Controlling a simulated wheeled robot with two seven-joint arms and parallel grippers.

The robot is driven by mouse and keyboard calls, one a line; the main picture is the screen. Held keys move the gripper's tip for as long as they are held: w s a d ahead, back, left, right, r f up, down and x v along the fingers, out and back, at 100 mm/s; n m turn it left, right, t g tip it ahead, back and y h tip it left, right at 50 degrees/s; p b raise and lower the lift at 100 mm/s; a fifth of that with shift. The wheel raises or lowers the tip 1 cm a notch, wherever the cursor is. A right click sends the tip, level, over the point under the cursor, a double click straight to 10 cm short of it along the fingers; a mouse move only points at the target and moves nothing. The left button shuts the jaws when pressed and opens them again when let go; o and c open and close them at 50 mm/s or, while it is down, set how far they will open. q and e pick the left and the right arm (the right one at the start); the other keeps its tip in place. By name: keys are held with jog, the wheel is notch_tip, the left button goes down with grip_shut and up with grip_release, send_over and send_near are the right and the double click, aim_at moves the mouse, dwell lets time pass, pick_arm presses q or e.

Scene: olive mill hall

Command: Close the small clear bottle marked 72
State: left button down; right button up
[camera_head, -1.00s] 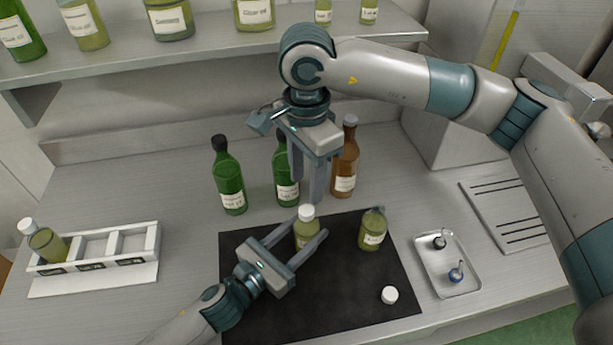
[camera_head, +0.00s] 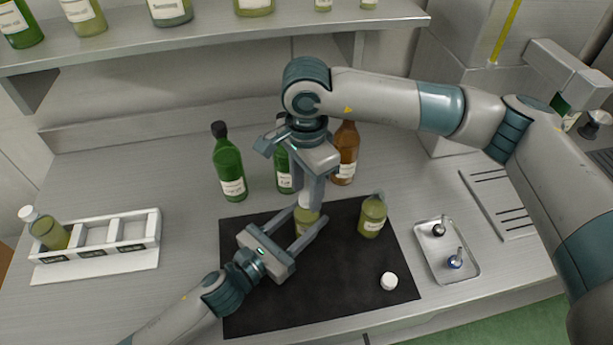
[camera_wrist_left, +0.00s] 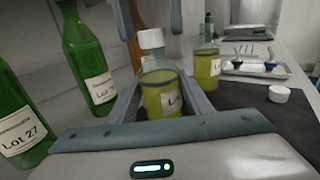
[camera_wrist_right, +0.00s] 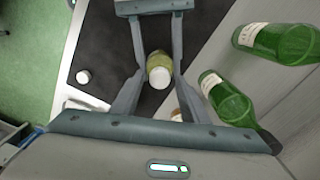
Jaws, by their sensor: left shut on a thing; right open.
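A small clear bottle of yellow-green oil (camera_head: 306,221) stands on the black mat, a white cap on its neck. My left gripper (camera_head: 311,216) is shut on its body; the left wrist view shows the bottle (camera_wrist_left: 161,95) between the fingers. My right gripper (camera_head: 307,203) points down from above, open, its fingers either side of the cap (camera_wrist_right: 158,77). A second small bottle (camera_head: 372,218) stands on the mat to the right, with no white cap on it. A loose white cap (camera_head: 389,281) lies near it. I cannot read 72 on either label.
Green bottles (camera_head: 229,165) and a brown bottle (camera_head: 345,155) stand close behind the mat (camera_head: 260,310). A metal tray (camera_head: 436,268) with two stoppers is at right. A white rack (camera_head: 128,246) with a capped bottle (camera_head: 50,233) is at left. A shelf runs above.

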jog(key=shift+f, duration=0.5)
grip_shut()
jog(key=shift+m, duration=1)
jog(key=shift+o, duration=0.8)
grip_release()
jog(key=shift+r, duration=0.15)
notch_tip(320, 180, up, 12)
